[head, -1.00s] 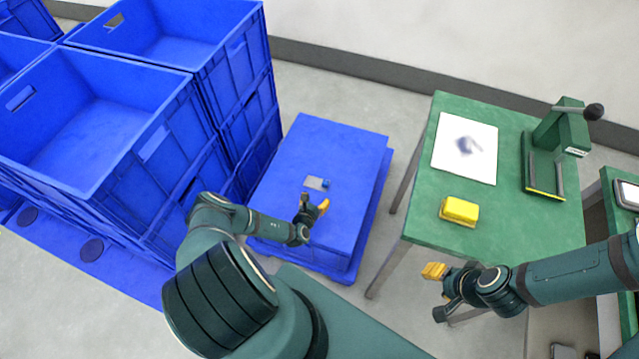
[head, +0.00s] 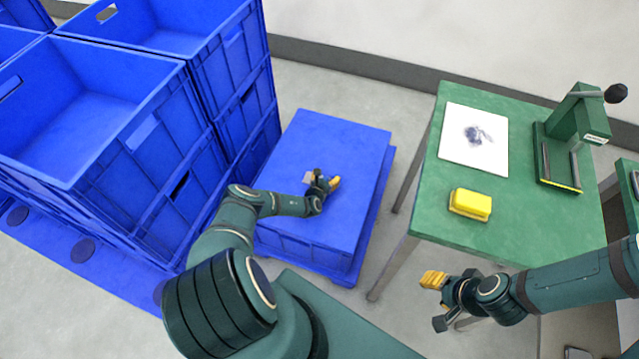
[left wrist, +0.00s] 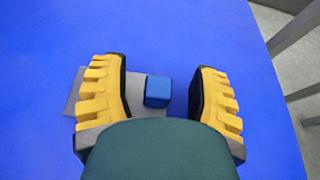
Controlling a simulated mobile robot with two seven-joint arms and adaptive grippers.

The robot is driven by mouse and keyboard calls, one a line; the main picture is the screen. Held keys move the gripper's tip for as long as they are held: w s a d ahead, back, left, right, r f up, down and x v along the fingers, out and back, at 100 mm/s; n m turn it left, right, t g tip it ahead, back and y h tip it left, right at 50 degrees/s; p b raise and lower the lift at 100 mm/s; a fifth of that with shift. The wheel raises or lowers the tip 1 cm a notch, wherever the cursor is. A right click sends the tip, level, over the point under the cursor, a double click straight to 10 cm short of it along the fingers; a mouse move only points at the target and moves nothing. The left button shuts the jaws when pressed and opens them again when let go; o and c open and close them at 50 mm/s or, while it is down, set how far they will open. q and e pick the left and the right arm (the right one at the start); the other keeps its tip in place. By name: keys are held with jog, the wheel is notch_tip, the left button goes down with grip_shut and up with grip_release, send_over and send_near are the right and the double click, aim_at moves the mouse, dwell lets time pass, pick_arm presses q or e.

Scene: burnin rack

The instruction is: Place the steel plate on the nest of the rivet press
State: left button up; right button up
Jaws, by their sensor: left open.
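The steel plate (head: 308,177) is a small flat grey piece lying on a blue platform, partly hidden by my left gripper (head: 326,183). In the left wrist view the plate (left wrist: 76,92) shows beside and behind the left finger, with a blue block (left wrist: 158,91) at its right part. My left gripper (left wrist: 160,92) is open, its yellow-padded fingers on either side of the blue block with gaps. The green rivet press (head: 575,130) stands on the green table at the right; its nest is hard to make out. My right gripper (head: 438,300) is open and empty before the table.
The blue platform (head: 345,140) is otherwise clear. Stacked blue crates (head: 150,150) rise close on its left. The green table (head: 450,220) carries a white sheet (head: 475,150) with a dark smudge and a yellow block (head: 470,203). A floor gap separates platform and table.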

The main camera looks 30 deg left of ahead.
pick_arm(q)
jog(key=shift+w+a, duration=0.1)
jog(key=shift+w, duration=0.1)
grip_shut()
dwell(0.3)
